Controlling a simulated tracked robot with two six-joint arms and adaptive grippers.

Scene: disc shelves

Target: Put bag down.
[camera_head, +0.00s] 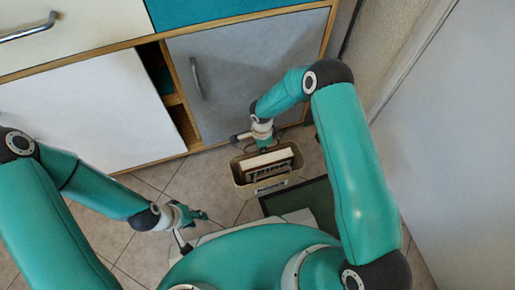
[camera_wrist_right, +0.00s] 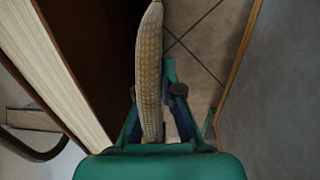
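The bag (camera_head: 270,187) is a beige, open-topped carrier with dark lettering on its front, in the middle of the head view. It holds books (camera_head: 270,163). My right gripper (camera_head: 264,146) is at the bag's upper edge, pointing down. In the right wrist view its fingers (camera_wrist_right: 158,100) are on either side of the bag's woven handle (camera_wrist_right: 150,60), closed on it. Whether the bag's bottom touches the floor cannot be told. My left gripper (camera_head: 198,214) is away from the bag, low and to its left, with nothing visible in it; its finger gap is too small to judge.
A cabinet with a grey door (camera_head: 245,75) and a white sliding door (camera_head: 85,115) stands behind the bag. A dark green panel (camera_head: 305,203) lies by the bag's front right. A pale wall or door (camera_head: 450,130) closes the right. Tiled floor (camera_head: 205,180) is clear left of the bag.

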